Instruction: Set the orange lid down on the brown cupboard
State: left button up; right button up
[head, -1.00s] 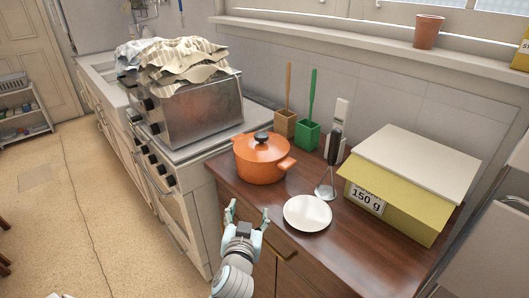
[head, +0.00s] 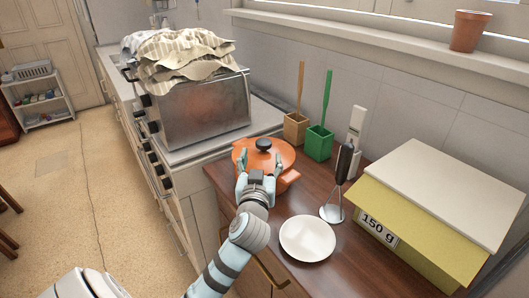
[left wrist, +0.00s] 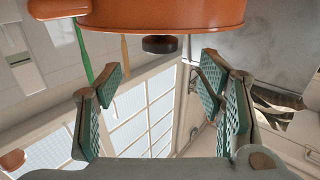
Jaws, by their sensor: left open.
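The orange lid (head: 284,152) with its dark knob (head: 263,144) sits on the orange pot (head: 289,181). The pot stands at the back left of the brown cupboard (head: 352,252), partly hidden by my left gripper. My left gripper (head: 261,163) is open and empty, just in front of the lid in the head view. In the left wrist view, the knob (left wrist: 160,44) shows beyond and between the spread fingers (left wrist: 162,72), apart from them; the orange lid (left wrist: 215,12) fills the top edge. My right gripper is not in view.
A white plate (head: 307,239) lies at the cupboard's front. A hand blender (head: 343,165), green holder (head: 319,143) and wooden holder (head: 296,130) stand right of the pot. A yellow box (head: 425,240) fills the right. Bare wood shows between plate and box.

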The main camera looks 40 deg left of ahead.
aim_at(263, 147)
pick_arm(q)
jog(key=x, duration=0.7)
jog(key=shift+w+a+f+b, duration=0.15)
jog(key=shift+w+f+b, duration=0.05)
jog(key=shift+f+b, duration=0.1)
grip_shut()
jog(key=shift+r, duration=0.15)
